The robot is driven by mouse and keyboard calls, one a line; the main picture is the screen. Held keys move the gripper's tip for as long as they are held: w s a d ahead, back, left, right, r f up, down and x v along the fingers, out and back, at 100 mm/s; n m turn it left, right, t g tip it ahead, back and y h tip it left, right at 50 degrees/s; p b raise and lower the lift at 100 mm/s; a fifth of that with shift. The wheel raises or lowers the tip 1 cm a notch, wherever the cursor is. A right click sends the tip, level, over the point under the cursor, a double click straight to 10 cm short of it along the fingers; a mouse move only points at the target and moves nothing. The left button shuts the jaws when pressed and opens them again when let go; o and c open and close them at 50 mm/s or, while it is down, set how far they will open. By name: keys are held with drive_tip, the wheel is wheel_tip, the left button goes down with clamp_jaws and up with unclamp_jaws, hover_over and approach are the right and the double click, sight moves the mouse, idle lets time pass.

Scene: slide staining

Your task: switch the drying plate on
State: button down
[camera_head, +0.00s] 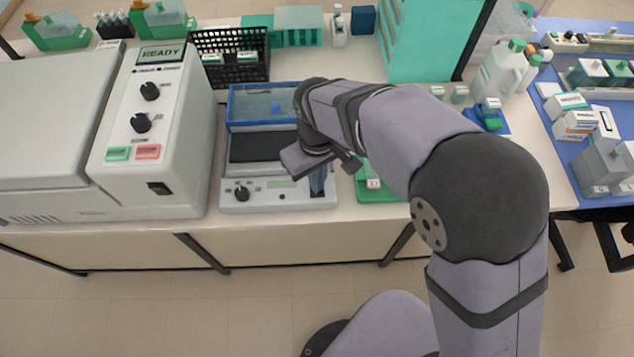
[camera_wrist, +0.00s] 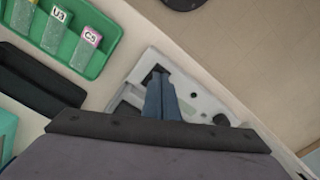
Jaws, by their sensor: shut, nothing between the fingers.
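The drying plate (camera_head: 290,199) is a pale grey unit on the bench, with a dark flat top (camera_head: 254,148), a black knob (camera_head: 242,193) and a small display on its front panel. My gripper (camera_head: 318,193) points down over the right end of that panel, its blue fingers together and empty. In the wrist view the fingers (camera_wrist: 157,80) reach over the pale panel (camera_wrist: 195,93) beside a small dark patch at its corner, perhaps the switch. The fingers partly cover this spot, and I cannot tell whether they touch it or which way a switch is set.
A blue-rimmed clear box (camera_head: 250,105) stands at the plate's back. A large grey machine (camera_head: 150,125) reading READY stands close on the left. A green tray (camera_wrist: 92,62) with labelled slides lies just right of the plate. The bench's front edge is close.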

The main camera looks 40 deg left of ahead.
drive_tip(key=shift+f+b, duration=0.45)
drive_tip(key=shift+f, duration=0.35)
idle(0.5)
drive_tip(key=shift+r, duration=0.15)
wheel_tip(320, 180, up, 7)
drive_tip(key=p, duration=0.6)
idle(0.4)
drive_tip(key=shift+a, duration=0.1)
